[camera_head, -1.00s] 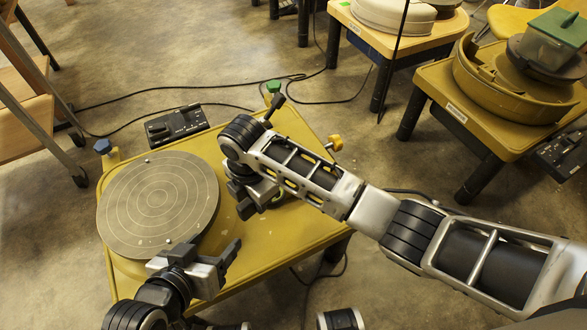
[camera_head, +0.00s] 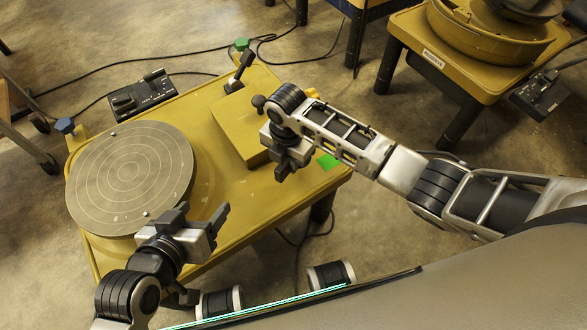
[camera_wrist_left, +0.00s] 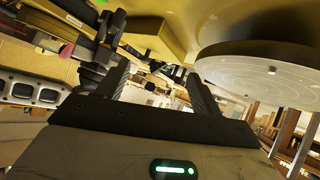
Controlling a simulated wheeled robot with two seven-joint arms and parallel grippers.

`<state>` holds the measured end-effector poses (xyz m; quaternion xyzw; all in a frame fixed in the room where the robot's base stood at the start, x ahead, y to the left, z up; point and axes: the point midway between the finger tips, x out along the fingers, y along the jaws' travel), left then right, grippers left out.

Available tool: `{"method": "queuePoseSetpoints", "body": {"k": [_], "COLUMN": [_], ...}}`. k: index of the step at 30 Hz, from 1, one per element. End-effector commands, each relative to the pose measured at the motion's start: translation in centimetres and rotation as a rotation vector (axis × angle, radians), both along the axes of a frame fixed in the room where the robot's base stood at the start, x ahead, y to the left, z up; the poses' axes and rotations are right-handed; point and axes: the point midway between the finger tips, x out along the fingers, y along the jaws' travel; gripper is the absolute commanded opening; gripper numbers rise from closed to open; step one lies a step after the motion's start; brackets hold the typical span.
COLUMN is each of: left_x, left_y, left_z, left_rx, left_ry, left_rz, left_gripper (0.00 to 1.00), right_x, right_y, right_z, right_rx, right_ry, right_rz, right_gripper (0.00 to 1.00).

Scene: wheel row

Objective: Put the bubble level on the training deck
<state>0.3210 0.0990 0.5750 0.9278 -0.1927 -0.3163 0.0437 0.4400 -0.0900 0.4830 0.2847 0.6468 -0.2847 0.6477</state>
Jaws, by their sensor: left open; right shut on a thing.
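The yellow deck (camera_head: 225,200) carries a round grey wheel head (camera_head: 130,178) with ring lines. My left gripper (camera_head: 202,215) is open and empty beside the wheel head's near right edge; the wheel head also shows in the left wrist view (camera_wrist_left: 268,70). My right gripper (camera_head: 285,165) is above the right part of the deck, right of a raised yellow box (camera_head: 238,125) with a dark knob. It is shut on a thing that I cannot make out. I cannot identify the bubble level in either view; it may be hidden by the right gripper.
A black control box (camera_head: 142,93) with cables stands behind the deck. Another yellow table (camera_head: 450,65) with a basin is at the upper right. The deck between my grippers is clear.

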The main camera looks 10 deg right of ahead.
Motion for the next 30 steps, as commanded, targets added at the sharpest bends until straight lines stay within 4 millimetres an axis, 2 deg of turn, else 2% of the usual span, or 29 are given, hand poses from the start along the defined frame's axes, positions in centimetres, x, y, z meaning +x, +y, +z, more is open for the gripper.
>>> {"method": "queuePoseSetpoints", "body": {"k": [4, 6, 9, 12, 20, 21, 23, 30], "left_x": [0.2, 0.4, 0.3, 0.0, 0.0, 0.0, 0.0, 0.1], "left_y": [-0.2, -0.4, -0.8, -0.8, -0.7, -0.7, -0.7, -0.6], "left_z": [-0.4, -0.2, 0.9, 1.4, 1.1, 1.1, 1.1, 1.2], "left_rx": [-0.011, -0.024, -0.042, -0.043, -0.039, -0.039, -0.038, -0.039], "left_ry": [-0.025, -0.051, -0.089, -0.099, -0.094, -0.094, -0.094, -0.096], "left_rz": [0.002, 0.002, -0.005, -0.013, -0.013, -0.013, -0.013, -0.011], "left_gripper": [0.66, 0.66, 0.66, 0.66, 0.66, 0.66, 0.66, 0.66], "right_x": [0.2, 0.1, 0.1, 0.2, 0.2, 0.1, 0.1, 0.1], "right_y": [-1.6, -1.3, -1.3, -1.3, -1.3, -1.3, -1.3, -1.3], "right_z": [-2.2, -3.6, -4.7, -4.6, -4.9, -4.8, -4.8, -4.8], "right_rx": [-0.003, 0.0, 0.001, -0.001, -0.001, -0.001, -0.001, -0.001], "right_ry": [0.002, 0.003, 0.001, -0.001, 0.0, 0.0, 0.001, 0.0], "right_rz": [-0.004, -0.002, -0.001, 0.0, -0.001, -0.001, -0.001, -0.001], "right_gripper": [0.0, 0.0, 0.0, 0.0, 0.0, 0.28, 0.41, 0.41]}}
